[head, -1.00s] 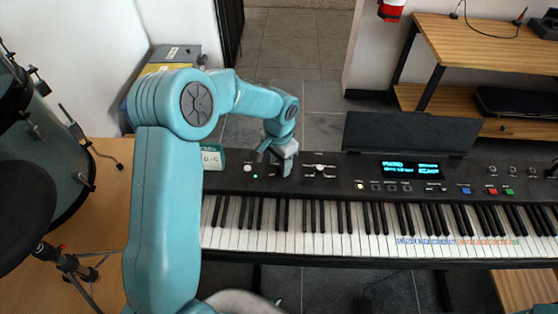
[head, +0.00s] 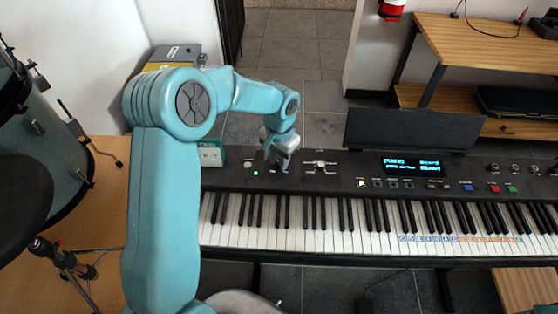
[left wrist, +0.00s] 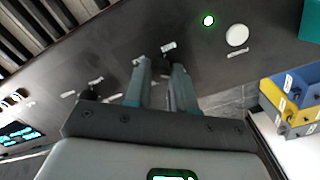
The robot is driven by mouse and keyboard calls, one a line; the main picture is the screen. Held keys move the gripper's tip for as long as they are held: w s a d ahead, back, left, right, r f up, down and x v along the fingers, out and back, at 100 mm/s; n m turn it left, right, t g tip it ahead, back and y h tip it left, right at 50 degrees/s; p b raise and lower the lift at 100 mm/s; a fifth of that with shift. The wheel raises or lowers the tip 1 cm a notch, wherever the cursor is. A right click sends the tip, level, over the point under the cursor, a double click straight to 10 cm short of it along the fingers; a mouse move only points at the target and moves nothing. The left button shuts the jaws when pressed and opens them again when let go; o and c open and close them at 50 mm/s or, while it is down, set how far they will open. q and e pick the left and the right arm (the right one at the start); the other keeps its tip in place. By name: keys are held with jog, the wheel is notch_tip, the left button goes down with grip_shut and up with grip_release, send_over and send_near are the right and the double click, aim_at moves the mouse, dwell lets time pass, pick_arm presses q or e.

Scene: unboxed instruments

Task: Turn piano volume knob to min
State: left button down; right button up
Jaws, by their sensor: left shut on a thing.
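The black electric piano (head: 335,183) runs across the head view, with its control panel behind the keys. My left gripper (head: 278,168) is down at the left part of that panel. In the left wrist view my left gripper (left wrist: 161,66) has its two fingers pointing at the panel, between small white labels. It is shut on a small control, apparently the volume knob, which is mostly hidden between the fingers. The knob's pointer and setting cannot be read. My right gripper is not in view.
A round white button (left wrist: 237,35) and a green light (left wrist: 208,20) are beside the gripper. A lit display (head: 411,167) is farther right. Drums (head: 60,150) stand at the left, and stacked boxes (left wrist: 290,98) behind.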

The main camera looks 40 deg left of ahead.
pick_arm(q)
jog(key=n+b, duration=0.2)
jog(key=n, duration=0.1)
jog(key=shift+f+n, duration=0.2)
jog(key=shift+n, duration=0.1)
jog(key=n+b, duration=0.2)
jog(key=n, duration=0.2)
jog(key=shift+w+n+b, duration=0.1)
jog(key=shift+n+b, duration=0.2)
jog(key=shift+b, duration=0.05)
jog(key=n+b, duration=0.1)
jog(key=n, duration=0.3)
jog(key=shift+r+b, duration=0.1)
jog(key=shift+b, duration=0.2)
jog(key=shift+r+n+b, duration=0.1)
jog(key=shift+n+b, duration=0.3)
jog(key=shift+n, duration=1.3)
jog(key=c, duration=0.9)
grip_release()
jog(key=shift+a, duration=0.1)
jog(key=shift+c, duration=0.2)
